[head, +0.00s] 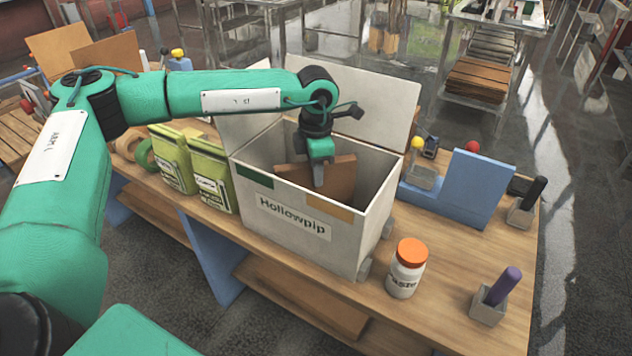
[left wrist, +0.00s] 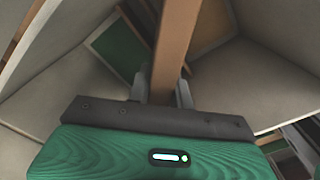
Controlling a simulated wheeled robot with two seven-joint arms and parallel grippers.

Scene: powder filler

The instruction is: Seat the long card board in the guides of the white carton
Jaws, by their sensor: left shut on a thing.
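The white carton (head: 290,215), labelled Hollowpip, stands open on the wooden table, with its flaps raised at the back. My left gripper (head: 319,178) reaches down into the carton's mouth from above and is shut on the brown card board (head: 341,178). The board's upper part shows inside the carton; its lower edge is hidden by the front wall. In the left wrist view the board (left wrist: 176,45) runs edge-on between the two fingers (left wrist: 162,92), with carton walls around it. I cannot tell whether it sits in the guides. My right gripper is not in view.
Two green bags (head: 190,165) stand left of the carton. A white jar with an orange lid (head: 406,268) stands at its front right. A blue stand (head: 468,188) and a purple-handled tool in a grey holder (head: 495,297) are on the right.

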